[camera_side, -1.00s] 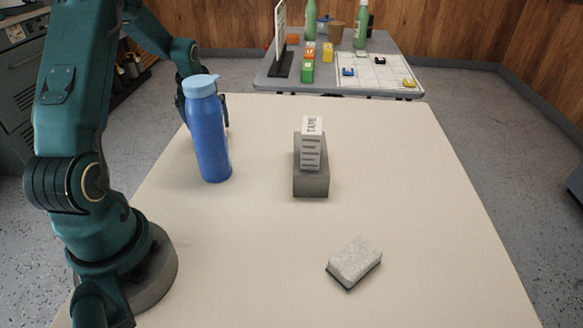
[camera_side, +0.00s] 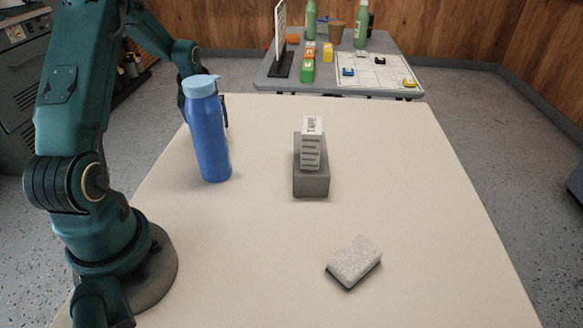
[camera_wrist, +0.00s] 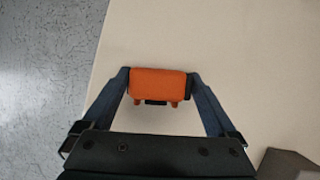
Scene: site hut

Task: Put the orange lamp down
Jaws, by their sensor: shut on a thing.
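The orange lamp (camera_wrist: 159,83) is between the fingers of my gripper (camera_wrist: 160,87) in the wrist view. The fingers are shut on its two sides. It is over the cream table top (camera_wrist: 210,40), near the table's edge. I cannot tell whether it touches the table. In the side view the lamp is hidden, and only a dark bit of my gripper (camera_side: 225,108) shows behind the blue bottle (camera_side: 211,138).
The bottle stands upright on the table (camera_side: 420,210). A grey block (camera_side: 311,182) bears an upright labelled "TAPE" piece (camera_side: 312,150). A pale sponge-like block (camera_side: 355,261) lies nearer the front. The right side is clear. A second table (camera_side: 440,78) behind holds several small items.

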